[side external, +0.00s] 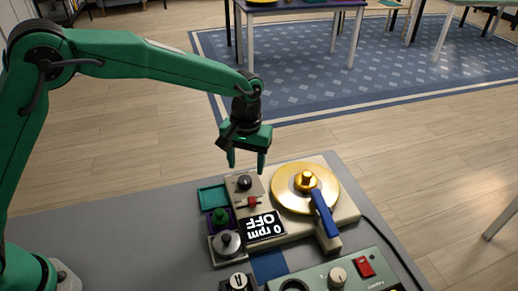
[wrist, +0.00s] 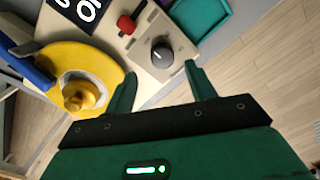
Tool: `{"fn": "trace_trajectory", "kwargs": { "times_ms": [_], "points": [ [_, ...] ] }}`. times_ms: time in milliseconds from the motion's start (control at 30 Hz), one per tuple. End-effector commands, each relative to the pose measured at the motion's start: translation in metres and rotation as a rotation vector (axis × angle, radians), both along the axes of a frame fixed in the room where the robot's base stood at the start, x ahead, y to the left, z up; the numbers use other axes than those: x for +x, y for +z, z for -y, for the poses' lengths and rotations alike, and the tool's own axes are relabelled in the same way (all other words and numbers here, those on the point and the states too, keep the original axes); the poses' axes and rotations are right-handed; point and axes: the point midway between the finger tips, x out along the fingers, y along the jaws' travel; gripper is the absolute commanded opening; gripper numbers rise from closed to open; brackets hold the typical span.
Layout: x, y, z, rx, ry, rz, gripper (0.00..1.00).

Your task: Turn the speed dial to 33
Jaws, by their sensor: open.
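The speed dial, a dark round knob with a pale pointer line, shows in the wrist view (wrist: 162,51) just beyond and between my fingertips. It also shows in the side view (side external: 244,182) at the back left corner of the cream turntable unit (side external: 345,214). My gripper (side external: 246,166) is open and empty, fingers pointing down above the dial, apart from it. In the wrist view my gripper (wrist: 160,75) has its two green fingers spread. The display (side external: 264,226) reads "0 rpm OFF". A red switch (side external: 252,203) sits beside the dial. Numbers around the dial are too small to read.
A gold platter (side external: 292,197) with a blue arm (side external: 323,212) lies right of the dial. A teal tray (side external: 212,198) and a grey knob-like part (side external: 227,243) stand to the left. A second control box (side external: 312,276) is in front.

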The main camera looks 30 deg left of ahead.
Motion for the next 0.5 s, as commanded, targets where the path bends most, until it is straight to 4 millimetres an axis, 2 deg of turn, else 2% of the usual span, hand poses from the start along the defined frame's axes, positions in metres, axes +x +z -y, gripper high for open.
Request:
{"fn": "trace_trajectory", "kwargs": {
  "times_ms": [233, 500],
  "points": [
    [-0.001, -0.032, -0.003, 0.001, 0.0, -0.003, 0.55],
    [-0.001, -0.05, -0.003, 0.0, 0.0, -0.001, 0.55]
  ]
}}
